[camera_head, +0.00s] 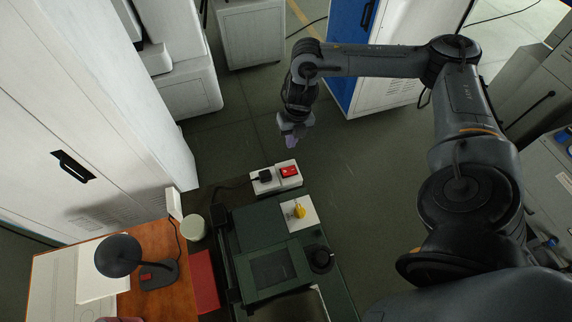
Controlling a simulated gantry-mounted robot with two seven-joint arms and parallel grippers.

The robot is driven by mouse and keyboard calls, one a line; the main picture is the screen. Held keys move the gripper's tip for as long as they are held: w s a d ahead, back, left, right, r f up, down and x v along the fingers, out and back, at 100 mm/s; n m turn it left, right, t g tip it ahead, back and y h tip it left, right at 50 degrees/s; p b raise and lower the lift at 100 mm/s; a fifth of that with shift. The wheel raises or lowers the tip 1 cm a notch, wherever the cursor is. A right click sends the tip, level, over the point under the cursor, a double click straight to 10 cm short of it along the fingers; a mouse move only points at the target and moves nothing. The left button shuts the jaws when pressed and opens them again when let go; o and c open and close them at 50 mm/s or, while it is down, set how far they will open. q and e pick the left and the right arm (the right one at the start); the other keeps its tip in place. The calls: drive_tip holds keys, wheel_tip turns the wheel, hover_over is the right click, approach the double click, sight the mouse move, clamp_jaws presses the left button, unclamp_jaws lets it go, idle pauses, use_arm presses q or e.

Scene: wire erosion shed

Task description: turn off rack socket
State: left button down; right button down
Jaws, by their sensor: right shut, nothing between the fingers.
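The rack socket (276,179) is a white block at the far end of the dark green rack (262,220). A black plug (265,176) sits in its left part, and a red switch (290,171) is on its right part. I cannot tell the switch's position at this size. My right gripper (291,141) is shut and empty, hanging a little beyond the socket, apart from it, with its fingers pointing down. My left gripper is not in view.
A yellow knob (299,211) on a white plate and a black round knob (321,259) are on the rack. A desk lamp (118,256) stands on the wooden table (187,283) at left. White cabinets stand left; a blue-doored cabinet (345,50) stands behind my right arm.

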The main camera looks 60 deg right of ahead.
drive_tip(key=shift+f, duration=0.15)
drive_tip(key=p, duration=0.3)
approach(285, 170)
drive_tip(key=f, duration=0.5)
drive_tip(key=shift+w+a+f, duration=0.1)
drive_tip(key=shift+w+a, duration=0.15)
drive_tip(key=shift+w, duration=0.05)
drive_tip(key=shift+f, duration=0.85)
drive_tip(key=shift+w+a, duration=0.1)
